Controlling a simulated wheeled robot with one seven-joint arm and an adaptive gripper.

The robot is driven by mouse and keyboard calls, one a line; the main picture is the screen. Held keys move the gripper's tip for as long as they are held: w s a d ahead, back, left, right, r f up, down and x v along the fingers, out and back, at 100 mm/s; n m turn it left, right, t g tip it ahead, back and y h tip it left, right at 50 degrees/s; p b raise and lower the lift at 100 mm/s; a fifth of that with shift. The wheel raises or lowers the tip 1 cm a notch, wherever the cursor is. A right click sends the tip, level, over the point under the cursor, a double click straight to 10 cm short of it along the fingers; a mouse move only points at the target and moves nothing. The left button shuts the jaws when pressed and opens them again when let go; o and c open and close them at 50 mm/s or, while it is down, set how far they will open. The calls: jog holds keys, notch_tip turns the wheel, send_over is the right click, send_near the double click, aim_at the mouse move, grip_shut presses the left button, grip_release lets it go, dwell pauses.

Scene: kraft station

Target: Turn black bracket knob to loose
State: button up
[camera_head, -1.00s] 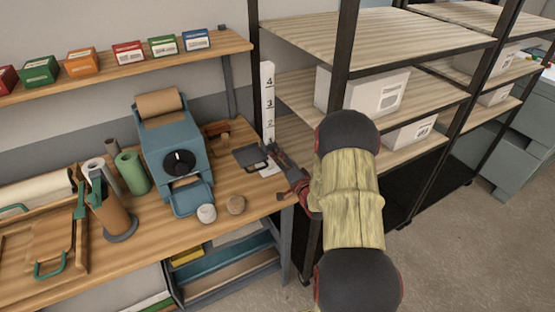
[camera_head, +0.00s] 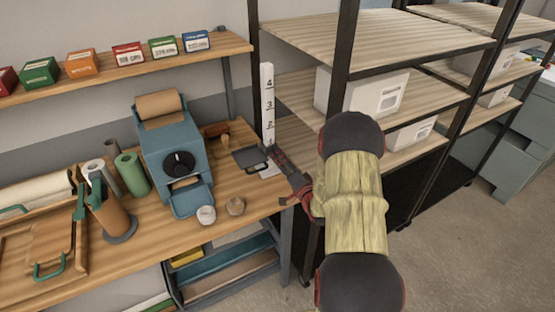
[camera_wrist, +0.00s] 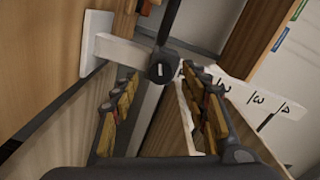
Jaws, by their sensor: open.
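The black bracket knob (camera_wrist: 162,68) shows in the wrist view as a round dark end with a small pale mark, beside a white upright scale (camera_wrist: 255,98) with printed numbers. A black bar runs up from it. My gripper (camera_wrist: 160,78) is open, with one finger on each side of the knob in the picture; contact cannot be told. In the head view, my gripper (camera_head: 274,152) is at the foot of the white scale (camera_head: 267,105), beside a dark flat bracket piece (camera_head: 250,157). The knob itself is hard to make out there.
A blue dispenser (camera_head: 168,150) with a black dial and two small round items, one white (camera_head: 206,214) and one brown (camera_head: 235,206), stand left of my gripper on the wooden bench (camera_head: 150,252). A black shelf post (camera_head: 341,60) stands close to my arm.

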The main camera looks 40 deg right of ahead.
jog(key=v, duration=1)
jog(key=shift+a, duration=0.1)
jog(key=w+a+r+n+g, duration=0.3)
jog(key=w+r+n, duration=0.2)
jog(key=w+r, duration=0.1)
jog(key=s+a+r+n+g, duration=0.2)
jog(key=a+r+n+g, duration=0.2)
jog(key=a+r, duration=0.4)
jog(key=s+a+r+n+g+y, duration=0.2)
jog(key=s+a+n, duration=0.1)
jog(key=s+a, duration=0.8)
jog(key=s+a+r+n+g+y, duration=0.2)
jog(key=s+a+n+g, duration=0.1)
jog(key=s+a, duration=0.8)
jog(key=shift+a+n, duration=0.5)
jog(key=shift+n, duration=0.2)
